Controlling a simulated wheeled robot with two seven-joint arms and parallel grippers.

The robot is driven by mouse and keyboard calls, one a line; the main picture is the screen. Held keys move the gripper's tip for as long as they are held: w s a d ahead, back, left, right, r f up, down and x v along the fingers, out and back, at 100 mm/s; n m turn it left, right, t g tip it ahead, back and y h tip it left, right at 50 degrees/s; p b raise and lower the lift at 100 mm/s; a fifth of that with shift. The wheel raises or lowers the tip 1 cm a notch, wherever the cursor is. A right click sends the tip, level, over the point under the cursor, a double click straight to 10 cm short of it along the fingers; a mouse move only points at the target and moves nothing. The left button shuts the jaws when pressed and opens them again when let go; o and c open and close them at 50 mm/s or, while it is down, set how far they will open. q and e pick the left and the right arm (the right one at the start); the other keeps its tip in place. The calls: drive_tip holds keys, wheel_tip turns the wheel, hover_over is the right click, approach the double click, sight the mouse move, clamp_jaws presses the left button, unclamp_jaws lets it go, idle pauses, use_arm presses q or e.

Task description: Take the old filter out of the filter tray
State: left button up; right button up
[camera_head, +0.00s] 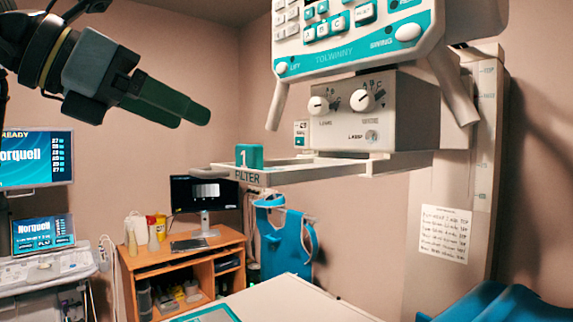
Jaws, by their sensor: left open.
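The filter tray (285,176) is a pale, flat frame that sticks out to the left below the grey collimator box, with the word FILTER on its front edge. My left gripper (190,113) comes in from the upper left with dark green fingers. It is open and empty, above and to the left of the block and apart from it. The gap between its fingers is hard to see from this angle. My right gripper is out of view.
The collimator box (372,112) with two knobs hangs just above the tray's right part, under a teal control panel (352,40). Its handles hang at both sides. A white table (290,300) lies below. A wooden desk (185,262) and monitors stand farther back.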

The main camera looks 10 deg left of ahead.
sight(244, 149)
use_arm(q)
drive_tip(key=x, duration=0.4)
drive_tip(key=shift+s+d+f+p, duration=0.15)
drive_tip(key=shift+d+p, duration=0.2)
drive_tip(key=shift+d, duration=0.1)
drive_tip(key=x, duration=0.2)
drive_tip(key=shift+d+f+p, duration=0.25)
drive_tip(key=shift+f+p, duration=0.05)
drive_tip(key=shift+p, duration=0.05)
drive_tip(key=p+x, duration=0.1)
drive_tip(key=x, duration=0.3)
drive_tip(key=shift+w+d+f, duration=0.1)
drive_tip(key=shift+w, duration=0.1)
drive_tip(key=shift+c, duration=0.4)
drive_tip(key=c, duration=1)
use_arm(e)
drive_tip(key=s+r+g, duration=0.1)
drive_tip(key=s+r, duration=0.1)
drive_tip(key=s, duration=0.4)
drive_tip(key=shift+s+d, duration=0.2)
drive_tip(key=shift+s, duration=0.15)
